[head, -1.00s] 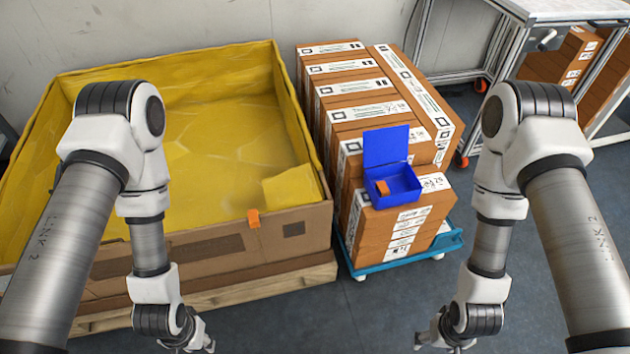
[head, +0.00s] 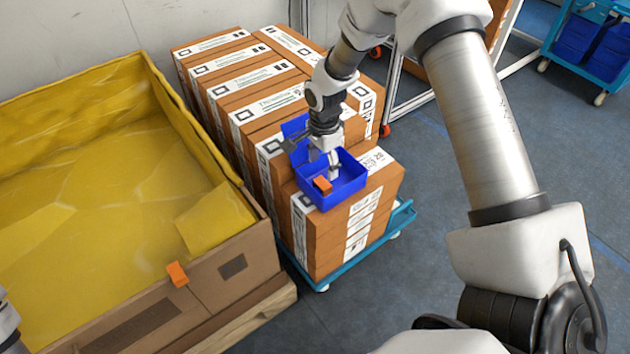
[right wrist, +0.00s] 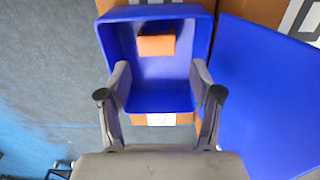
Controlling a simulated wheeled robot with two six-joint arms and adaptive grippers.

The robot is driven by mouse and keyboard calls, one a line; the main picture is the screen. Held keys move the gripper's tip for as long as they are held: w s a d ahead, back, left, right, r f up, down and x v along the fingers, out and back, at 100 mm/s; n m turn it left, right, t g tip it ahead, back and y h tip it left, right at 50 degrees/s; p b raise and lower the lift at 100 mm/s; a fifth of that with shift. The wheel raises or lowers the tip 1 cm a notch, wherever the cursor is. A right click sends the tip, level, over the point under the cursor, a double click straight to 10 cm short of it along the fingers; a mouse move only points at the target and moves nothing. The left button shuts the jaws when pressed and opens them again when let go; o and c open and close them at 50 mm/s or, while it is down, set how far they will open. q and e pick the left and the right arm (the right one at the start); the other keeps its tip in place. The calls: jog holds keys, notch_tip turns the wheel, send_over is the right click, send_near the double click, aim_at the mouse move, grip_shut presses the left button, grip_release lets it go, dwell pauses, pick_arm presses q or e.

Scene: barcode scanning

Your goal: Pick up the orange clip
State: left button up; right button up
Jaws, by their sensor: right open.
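An orange clip (head: 322,184) lies inside the open blue box (head: 350,189). It also shows in the right wrist view (right wrist: 157,45), against the far end of the box interior. Another orange clip (head: 177,274) sits on the rim of the large yellow-lined carton. My right gripper (head: 334,168) points down over the blue box, beside the clip. In the right wrist view its open fingers (right wrist: 161,85) stand apart over the near part of the box, with nothing between them. My left gripper is out of view.
The blue box stands on stacked brown cartons (head: 330,232) on a blue trolley (head: 368,254). Its blue lid (right wrist: 268,95) stands open beside it. The large yellow-lined carton (head: 232,268) is at the left. Grey floor (head: 420,290) is clear in front.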

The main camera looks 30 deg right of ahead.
aim_at(322, 183)
jog(key=f, duration=0.3)
jog(key=f+b, duration=0.1)
jog(key=f, duration=0.2)
jog(key=shift+s+a+f, duration=0.15)
jog(key=shift+s, duration=0.05)
jog(key=c, duration=0.6)
